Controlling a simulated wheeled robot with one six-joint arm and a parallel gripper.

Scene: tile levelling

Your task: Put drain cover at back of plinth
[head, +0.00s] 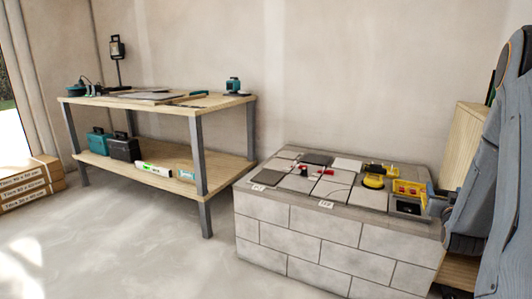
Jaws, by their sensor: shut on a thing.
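My gripper (426,203) is at the right end of the grey block plinth (300,229), low over its top. It shows small and partly merges with yellow and red parts around it. A dark square piece with a pale rim, which looks like the drain cover (408,208), is at its tip near the front right edge of the plinth. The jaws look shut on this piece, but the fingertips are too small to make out. I cannot tell whether the piece touches the plinth top. The back of the plinth is partly covered with tiles and tools.
Grey tiles (333,189) with small red pieces lie on the plinth. A yellow round tool (373,182) and a yellow and black tool (378,169) stand at its right. A wooden workbench (222,103) with tools and cases stands left. Open floor (150,240) lies before it.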

